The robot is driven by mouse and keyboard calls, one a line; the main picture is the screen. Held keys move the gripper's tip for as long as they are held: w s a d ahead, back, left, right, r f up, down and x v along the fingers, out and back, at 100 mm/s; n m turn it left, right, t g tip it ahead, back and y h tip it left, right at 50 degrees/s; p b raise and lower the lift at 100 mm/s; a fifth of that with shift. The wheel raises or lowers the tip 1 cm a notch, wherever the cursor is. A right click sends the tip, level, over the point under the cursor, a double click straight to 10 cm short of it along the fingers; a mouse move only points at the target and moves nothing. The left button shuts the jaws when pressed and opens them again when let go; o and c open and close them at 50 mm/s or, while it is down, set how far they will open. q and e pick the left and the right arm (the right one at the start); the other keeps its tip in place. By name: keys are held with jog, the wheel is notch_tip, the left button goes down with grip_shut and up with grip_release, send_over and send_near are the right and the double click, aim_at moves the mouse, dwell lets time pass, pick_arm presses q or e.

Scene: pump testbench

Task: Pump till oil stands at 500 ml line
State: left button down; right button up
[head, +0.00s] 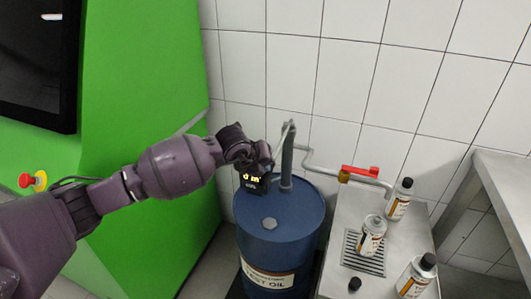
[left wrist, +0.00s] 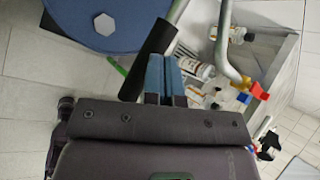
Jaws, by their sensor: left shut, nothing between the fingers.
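The blue oil drum (head: 264,240) carries a grey hand pump (head: 287,160) with a lever. A pipe (head: 320,168) with a red-handled valve (head: 360,171) runs from it to the steel bench. A capless bottle (head: 372,235) stands on the bench's drain grate by the pipe's end; its oil level cannot be read. My left gripper (head: 272,160) is at the pump lever, above the drum. In the left wrist view its blue fingers (left wrist: 165,78) are shut and empty, close beside the black lever grip (left wrist: 150,55); contact cannot be told. My right gripper is out of view.
A capped bottle (head: 400,198) stands behind, another (head: 416,277) in front, and a loose black cap (head: 354,284) lies on the bench. A green cabinet (head: 140,80) is at left.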

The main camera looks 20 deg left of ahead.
pick_arm(q)
jog(key=shift+w+r+p, duration=0.2)
jog(key=shift+r+p, duration=0.55)
jog(key=shift+r, duration=0.8)
jog(key=shift+r+p, duration=0.3)
jog(key=shift+r, duration=0.25)
jog(key=shift+w+r+p, duration=0.1)
jog(key=shift+r+p, duration=0.2)
jog(key=shift+r, duration=0.7)
jog(key=shift+w+r+p, duration=0.15)
jog(key=shift+r+p, duration=0.45)
jog(key=shift+r, duration=0.15)
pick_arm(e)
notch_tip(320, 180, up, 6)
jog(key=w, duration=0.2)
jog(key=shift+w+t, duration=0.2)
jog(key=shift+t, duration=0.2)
pick_arm(q)
jog(key=shift+r, duration=0.1)
